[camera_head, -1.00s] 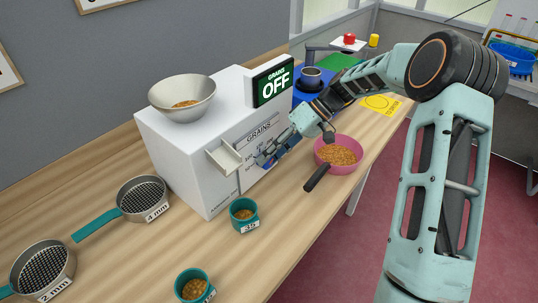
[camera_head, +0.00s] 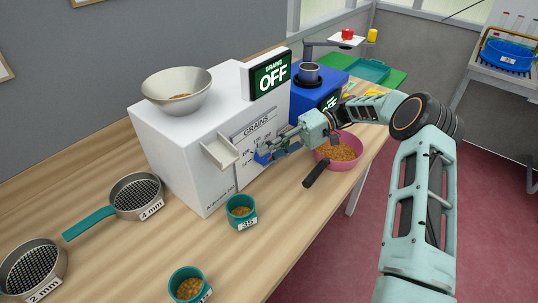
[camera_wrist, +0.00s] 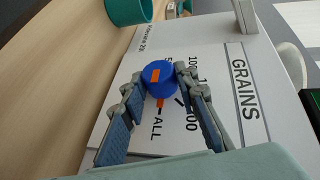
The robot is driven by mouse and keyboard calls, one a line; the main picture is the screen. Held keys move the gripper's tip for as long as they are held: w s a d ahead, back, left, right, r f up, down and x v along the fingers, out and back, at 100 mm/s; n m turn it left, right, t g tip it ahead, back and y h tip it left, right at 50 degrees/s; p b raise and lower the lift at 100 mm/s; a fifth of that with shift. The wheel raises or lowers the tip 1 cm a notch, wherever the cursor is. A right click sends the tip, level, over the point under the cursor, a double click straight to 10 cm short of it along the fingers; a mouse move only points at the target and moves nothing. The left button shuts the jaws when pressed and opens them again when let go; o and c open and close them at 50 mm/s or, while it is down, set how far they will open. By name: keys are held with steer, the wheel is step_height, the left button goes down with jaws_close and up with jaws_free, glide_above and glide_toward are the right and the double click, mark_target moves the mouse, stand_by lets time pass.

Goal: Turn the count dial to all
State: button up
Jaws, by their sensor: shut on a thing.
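The count dial (camera_wrist: 160,84) is a blue round knob with an orange mark, on the white front panel of the grain counter (camera_head: 165,150). In the wrist view its orange pointer points down toward the ALL label (camera_wrist: 158,133), roughly in line with the tick there. My gripper (camera_wrist: 160,75) is shut on the dial, one finger on each side. In the head view my gripper (camera_head: 264,156) is at the panel, with a little blue of the dial showing. Some number labels are partly hidden by my fingers. The display (camera_head: 270,75) reads GRAINS OFF.
A metal bowl (camera_head: 176,92) sits on the counter. A spout (camera_head: 220,153) sticks out left of my gripper. A teal cup (camera_head: 241,212) stands in front, and a pink bowl of grain (camera_head: 340,152) is to the right. Two sieves lie left.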

stand_by(0.3)
steer(key=o, duration=1.2)
steer(key=shift+c, duration=0.2)
steer(key=v, duration=0.7)
steer(key=shift+d, duration=0.2)
steer(key=shift+w+r, duration=0.1)
